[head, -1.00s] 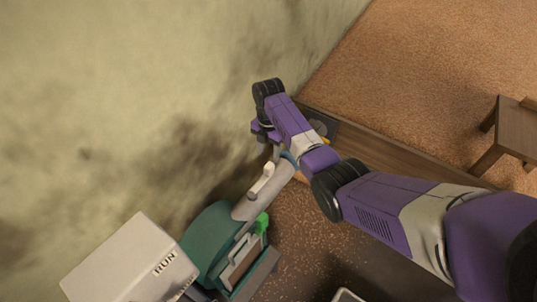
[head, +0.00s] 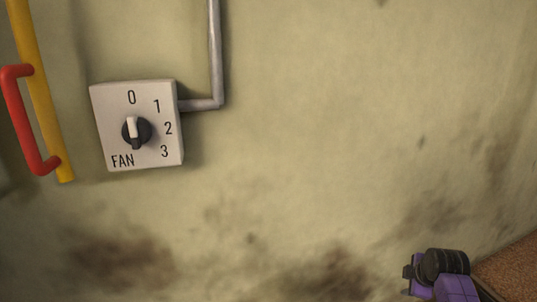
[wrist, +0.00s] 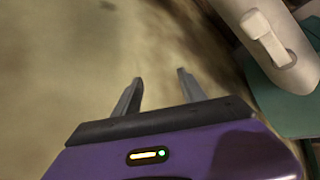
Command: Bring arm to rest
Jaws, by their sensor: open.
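My gripper (wrist: 160,78) is open and empty in the wrist view. Its two grey fingers stand apart in front of the stained pale wall. In the head view only a purple and black part of my arm shows at the bottom right corner. The fingers cannot be made out there.
In the wrist view, a pale tube with a small lever (wrist: 270,42) and a teal housing (wrist: 285,100) lie close to the right of my gripper. In the head view, a FAN switch (head: 107,120), a conduit (head: 215,50), a yellow bar (head: 43,100) and a red handle (head: 18,120) are on the left.

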